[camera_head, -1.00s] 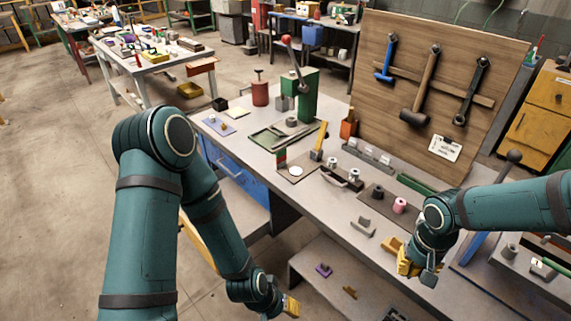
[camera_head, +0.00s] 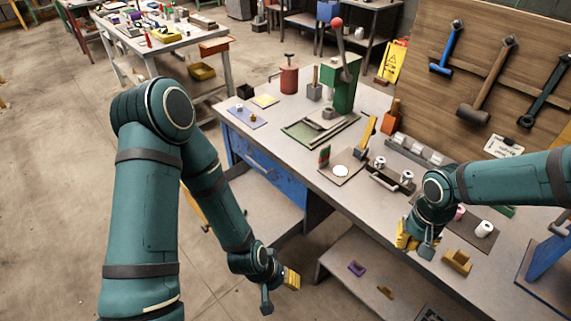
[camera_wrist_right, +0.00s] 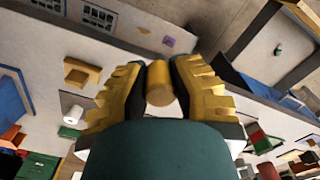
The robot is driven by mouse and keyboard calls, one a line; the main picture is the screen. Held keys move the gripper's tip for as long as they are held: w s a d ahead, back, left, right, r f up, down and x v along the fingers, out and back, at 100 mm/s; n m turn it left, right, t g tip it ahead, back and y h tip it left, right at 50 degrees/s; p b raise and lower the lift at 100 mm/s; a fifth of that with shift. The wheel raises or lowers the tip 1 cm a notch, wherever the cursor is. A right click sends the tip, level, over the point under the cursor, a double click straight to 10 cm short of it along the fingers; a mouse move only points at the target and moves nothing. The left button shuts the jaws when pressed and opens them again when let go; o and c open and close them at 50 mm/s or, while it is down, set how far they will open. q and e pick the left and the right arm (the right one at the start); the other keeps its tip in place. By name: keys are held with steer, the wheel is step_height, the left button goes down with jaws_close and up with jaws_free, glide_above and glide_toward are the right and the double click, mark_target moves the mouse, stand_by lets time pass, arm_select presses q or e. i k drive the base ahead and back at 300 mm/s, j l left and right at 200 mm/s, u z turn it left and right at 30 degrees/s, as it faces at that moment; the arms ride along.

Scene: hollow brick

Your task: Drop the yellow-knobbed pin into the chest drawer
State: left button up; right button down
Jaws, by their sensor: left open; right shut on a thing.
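My right gripper (camera_head: 408,243) is over the front edge of the workbench. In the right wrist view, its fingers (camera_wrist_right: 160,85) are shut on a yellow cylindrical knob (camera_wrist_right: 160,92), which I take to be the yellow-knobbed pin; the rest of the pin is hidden. My left gripper (camera_head: 291,279) is open and low, in front of the bench, apart from any object. A blue drawer front (camera_head: 268,168) with a handle is under the bench's left end.
The grey workbench (camera_head: 310,150) carries a green press (camera_head: 345,90), a metal tray (camera_head: 320,128) and small blocks. A tan block (camera_head: 457,262) is right of my right gripper. A lower shelf (camera_head: 345,290) holds a purple piece (camera_head: 357,268). The floor at left is open.

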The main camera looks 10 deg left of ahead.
mark_target(247, 206)
steer(key=i+j, duration=0.1)
steer(key=j, duration=0.25)
steer(key=i+j, duration=0.15)
steer(key=j, duration=0.2)
steer(key=i+j, duration=0.1)
steer(key=j, duration=0.25)
steer(key=i+j, duration=0.15)
steer(key=j, duration=0.25)
steer(key=i+j, duration=0.1)
steer(key=j, duration=0.25)
